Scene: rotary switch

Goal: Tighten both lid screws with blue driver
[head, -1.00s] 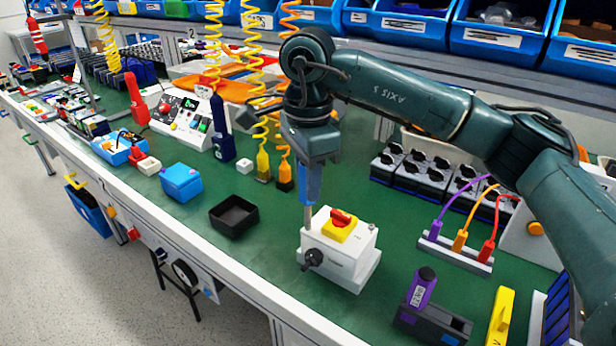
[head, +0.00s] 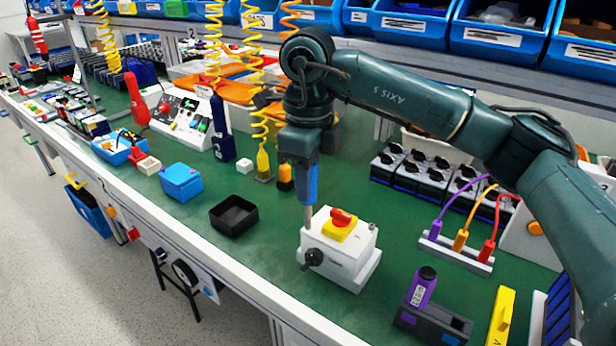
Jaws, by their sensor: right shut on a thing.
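The white switch box (head: 341,252) stands on the green bench top, with a red and yellow rotary knob (head: 340,222) on its lid and a black knob on its front. My right gripper (head: 304,160) points down above the box and is shut on the blue driver (head: 309,184). The driver is upright, its shaft running down to the lid's left corner; whether the tip sits in a screw is too small to tell. A small screw spot (head: 372,227) shows at the lid's right corner. My left gripper is not in view.
A black open tray (head: 234,215) and a blue box (head: 181,182) lie left of the switch box. A grey holder with a purple tool (head: 422,287) and a yellow block (head: 501,316) are at right. Coiled cords hang behind my right arm.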

